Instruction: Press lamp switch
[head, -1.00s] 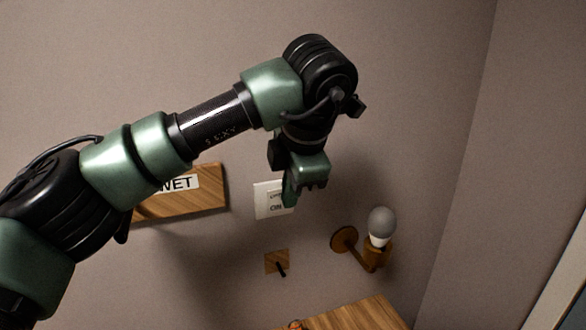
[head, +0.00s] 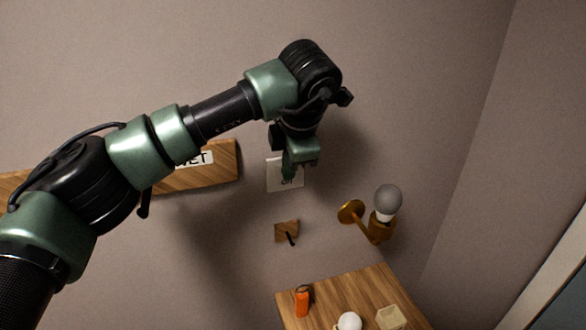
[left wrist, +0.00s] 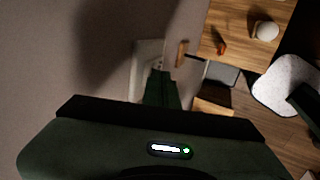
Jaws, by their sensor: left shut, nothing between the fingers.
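The lamp switch is a white wall plate (head: 273,180) with dark lettering, partly hidden by my gripper. My left gripper (head: 290,177) points down in front of the plate, its fingers shut and empty. In the left wrist view the shut fingers (left wrist: 162,85) overlap the lower part of the plate (left wrist: 145,55). I cannot tell whether they touch it. The lamp (head: 387,200) has a grey bulb on a brass-coloured wall arm, right of and below the switch; the bulb looks unlit. My right gripper is not in view.
A wooden sign (head: 222,162) hangs left of the switch, behind my arm. A small wooden plate with a dark peg (head: 287,232) sits below it. A wooden top (head: 350,290) below holds an orange object (head: 302,301), a white round object (head: 349,321) and a beige tray (head: 391,317).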

